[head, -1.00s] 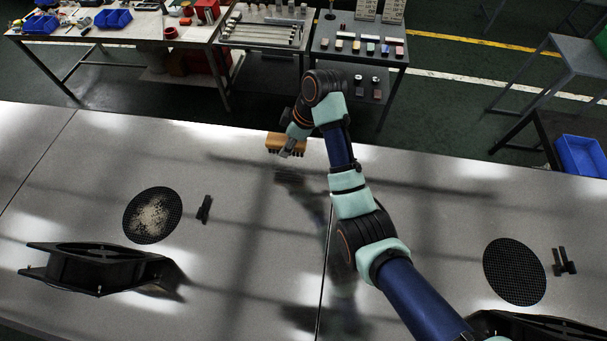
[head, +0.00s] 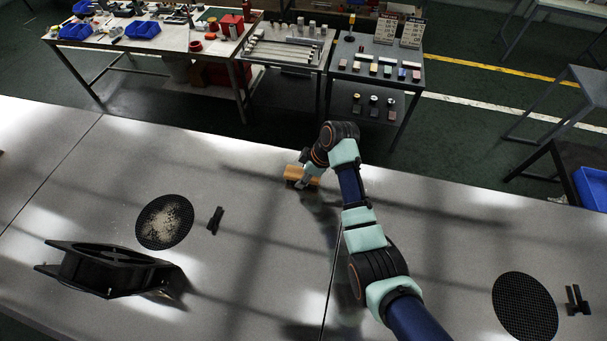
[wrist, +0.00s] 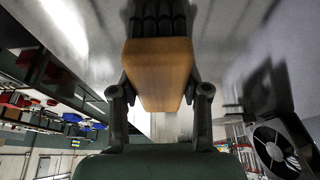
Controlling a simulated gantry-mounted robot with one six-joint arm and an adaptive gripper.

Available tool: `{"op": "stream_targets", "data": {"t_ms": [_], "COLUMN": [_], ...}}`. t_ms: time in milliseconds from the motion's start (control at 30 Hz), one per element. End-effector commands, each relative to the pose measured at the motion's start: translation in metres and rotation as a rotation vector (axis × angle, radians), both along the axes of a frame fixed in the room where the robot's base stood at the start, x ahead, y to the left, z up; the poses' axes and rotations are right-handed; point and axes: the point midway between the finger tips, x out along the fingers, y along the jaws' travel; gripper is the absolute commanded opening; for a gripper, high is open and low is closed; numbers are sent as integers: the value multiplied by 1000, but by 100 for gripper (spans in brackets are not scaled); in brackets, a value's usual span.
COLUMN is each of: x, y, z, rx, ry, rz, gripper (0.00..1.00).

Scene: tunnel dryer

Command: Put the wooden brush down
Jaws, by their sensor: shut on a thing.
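The wooden brush (head: 295,174) has an orange-brown wooden block and dark bristle tufts. It is near the far edge of the metal table top (head: 270,230). My gripper (head: 309,181) is shut on the brush's block. In the wrist view the block (wrist: 160,72) sits between the two fingers of my gripper (wrist: 160,90), with the dark bristles (wrist: 158,18) pointing away to the top of the picture. The bristles are at or close above the table surface; I cannot tell whether they touch it.
A round black mesh with pale grains (head: 165,222) and a small dark block (head: 215,220) are to the left. A black fan (head: 105,268) stands at the front left. Another mesh (head: 525,306) is at the right. Workbenches (head: 150,45) stand behind. The table around the brush is clear.

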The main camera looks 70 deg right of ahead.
Motion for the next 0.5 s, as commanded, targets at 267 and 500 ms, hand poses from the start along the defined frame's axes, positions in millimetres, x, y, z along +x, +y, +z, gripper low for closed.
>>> {"op": "stream_targets", "data": {"t_ms": [267, 500], "x": [0, 0], "y": [0, 0], "z": [-3, -3], "rx": [0, 0], "ry": [0, 0], "rz": [0, 0], "gripper": [64, 71]}}
